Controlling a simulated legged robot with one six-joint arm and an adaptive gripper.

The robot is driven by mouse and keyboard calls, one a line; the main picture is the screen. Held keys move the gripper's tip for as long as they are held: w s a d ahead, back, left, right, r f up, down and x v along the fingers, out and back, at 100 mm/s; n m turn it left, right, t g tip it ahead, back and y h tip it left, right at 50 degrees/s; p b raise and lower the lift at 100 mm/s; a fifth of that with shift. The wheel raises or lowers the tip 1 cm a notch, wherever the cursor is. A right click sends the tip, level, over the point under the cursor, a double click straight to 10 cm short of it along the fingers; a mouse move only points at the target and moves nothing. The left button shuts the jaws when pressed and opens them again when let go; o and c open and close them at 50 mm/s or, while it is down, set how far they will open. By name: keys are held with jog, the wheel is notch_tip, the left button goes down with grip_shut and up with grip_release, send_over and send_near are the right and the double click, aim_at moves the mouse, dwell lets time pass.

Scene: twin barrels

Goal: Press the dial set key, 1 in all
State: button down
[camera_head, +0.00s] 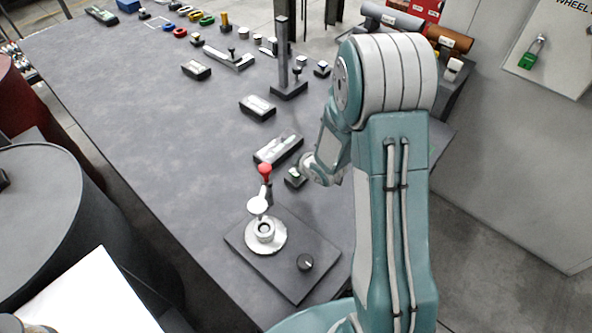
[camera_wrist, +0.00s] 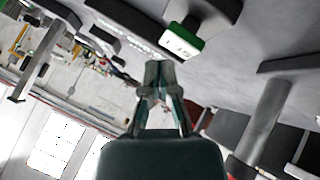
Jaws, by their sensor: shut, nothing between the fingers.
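A small dark block with a white, green-edged face (camera_wrist: 182,42), which looks like the set key, shows just ahead and to the right of my fingertips in the wrist view. In the head view, a small dark block with a pale green top (camera_head: 295,178) stands on the table beside my wrist and seems to be the same key. My gripper (camera_wrist: 158,72) has its fingers together and empty. Its tips appear close to the key, but I cannot tell whether they touch. My arm hides the fingers in the head view.
A flat dark box with a pale display (camera_head: 279,148) lies just behind the key. A dark post (camera_head: 283,50) rises farther back. The left table side is clear.

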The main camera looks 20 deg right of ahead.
jog(key=shift+r, duration=0.1)
jog(key=shift+r, duration=2.4)
jog(key=shift+r, duration=0.25)
jog(key=s+d+r+m+h, duration=0.2)
jog(key=s+r+m, duration=0.15)
jog(key=r, duration=0.45)
jog(key=s+d+r+m+h, duration=0.1)
jog(key=s+r+m+h, duration=0.15)
jog(key=s+r, duration=0.35)
jog(key=s+a+r+m+g+y, duration=0.1)
jog(key=s+r+m, duration=0.2)
jog(key=s, duration=0.6)
jog(key=s+a+r+m+g+y, duration=0.1)
jog(key=s+a+r+m+g, duration=0.1)
jog(key=s+r, duration=0.3)
jog(key=s+m, duration=0.1)
jog(key=s, duration=0.3)
jog(key=shift+a+r, duration=0.2)
